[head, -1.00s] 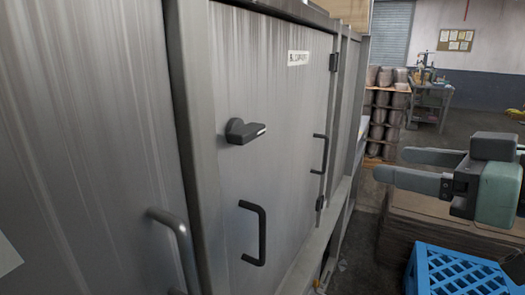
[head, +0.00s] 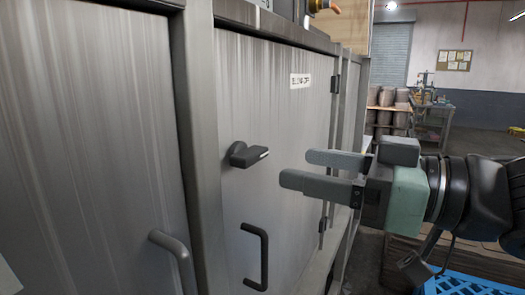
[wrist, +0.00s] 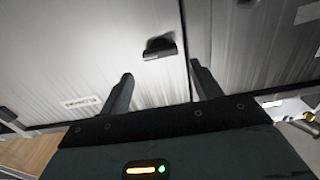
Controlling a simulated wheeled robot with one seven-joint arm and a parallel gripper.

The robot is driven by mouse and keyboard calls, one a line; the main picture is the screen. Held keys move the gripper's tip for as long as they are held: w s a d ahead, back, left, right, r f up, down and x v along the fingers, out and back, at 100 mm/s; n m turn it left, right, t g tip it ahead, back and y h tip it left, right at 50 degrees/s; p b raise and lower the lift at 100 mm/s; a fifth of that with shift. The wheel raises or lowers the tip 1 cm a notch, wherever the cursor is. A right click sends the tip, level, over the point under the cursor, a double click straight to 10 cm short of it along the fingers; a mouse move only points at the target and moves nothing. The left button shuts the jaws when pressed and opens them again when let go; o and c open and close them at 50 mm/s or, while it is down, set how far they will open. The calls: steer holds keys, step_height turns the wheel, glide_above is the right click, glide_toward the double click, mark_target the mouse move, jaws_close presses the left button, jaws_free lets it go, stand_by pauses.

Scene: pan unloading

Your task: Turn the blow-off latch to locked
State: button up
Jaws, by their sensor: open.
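The blow-off latch (head: 246,155) is a dark lever handle on the grey metal door with the white label (head: 301,80). In the head view its lever points right, roughly level. The latch also shows in the wrist view (wrist: 160,47), above and between the fingers. My gripper (head: 300,169) is open, its two grey fingers reaching left toward the latch. It is to the right of the latch, apart from it, with nothing between the fingers. The label text is blurred.
A dark pull handle (head: 255,257) sits on the door below the latch. Another pull handle (head: 173,254) is on the panel at left. A blue crate (head: 455,285) is low at right. Pots on a shelf (head: 388,103) stand behind.

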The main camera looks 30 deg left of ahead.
mark_target(258, 158)
steer(key=a+p, duration=0.1)
steer(key=a, duration=0.6)
steer(key=shift+a, duration=0.2)
steer(key=c, duration=0.7)
